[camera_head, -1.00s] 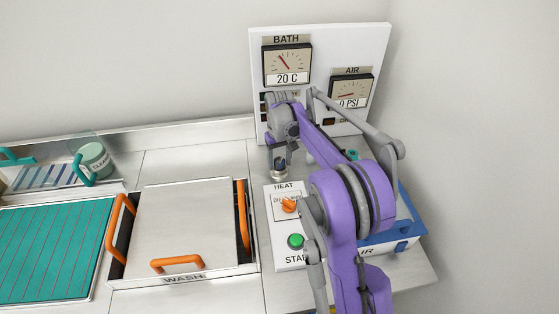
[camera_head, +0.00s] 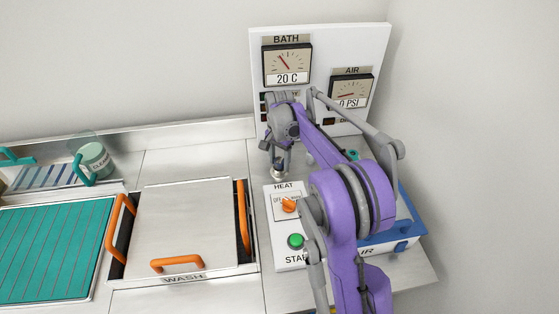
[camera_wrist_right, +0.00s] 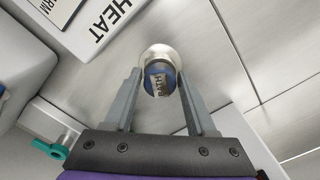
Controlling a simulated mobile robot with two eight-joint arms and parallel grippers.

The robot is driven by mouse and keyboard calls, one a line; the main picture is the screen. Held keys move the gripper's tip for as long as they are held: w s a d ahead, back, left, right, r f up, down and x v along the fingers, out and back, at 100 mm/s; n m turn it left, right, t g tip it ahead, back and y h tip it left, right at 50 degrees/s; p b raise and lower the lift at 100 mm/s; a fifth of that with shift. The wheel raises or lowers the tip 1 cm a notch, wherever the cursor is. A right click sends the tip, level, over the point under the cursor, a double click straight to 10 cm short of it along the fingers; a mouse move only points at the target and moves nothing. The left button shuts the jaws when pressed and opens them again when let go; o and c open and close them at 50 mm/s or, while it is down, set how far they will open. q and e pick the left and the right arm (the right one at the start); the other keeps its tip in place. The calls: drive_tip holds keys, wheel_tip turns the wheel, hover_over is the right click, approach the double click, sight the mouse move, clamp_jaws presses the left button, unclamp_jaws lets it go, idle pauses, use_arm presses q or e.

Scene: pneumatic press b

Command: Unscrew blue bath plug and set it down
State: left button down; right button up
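The blue bath plug (camera_wrist_right: 160,82) shows in the right wrist view as a round blue cap with a "BATH" label, set in a pale metal ring (camera_wrist_right: 158,54) on the steel counter. My right gripper (camera_wrist_right: 159,74) is over it, one finger on each side of the cap. The fingers are apart, with narrow gaps visible beside the plug, so the gripper looks open. In the head view my right gripper (camera_head: 278,160) points down just behind the heat panel, and the plug itself is mostly hidden there. My left gripper is not in view.
The heat panel (camera_head: 281,258) with an orange knob (camera_head: 289,205) and green start button (camera_head: 296,241) stands close in front. The wash basin lid (camera_head: 185,222) with orange handles is left. A blue air box (camera_head: 393,247) is right. Bare counter (camera_head: 200,160) lies left of the gripper.

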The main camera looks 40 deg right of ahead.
drive_tip(key=c, duration=0.6)
drive_tip(key=n, duration=0.5)
drive_tip(key=shift+n, duration=0.4)
drive_tip(key=n, duration=0.6)
drive_tip(key=o, duration=0.8)
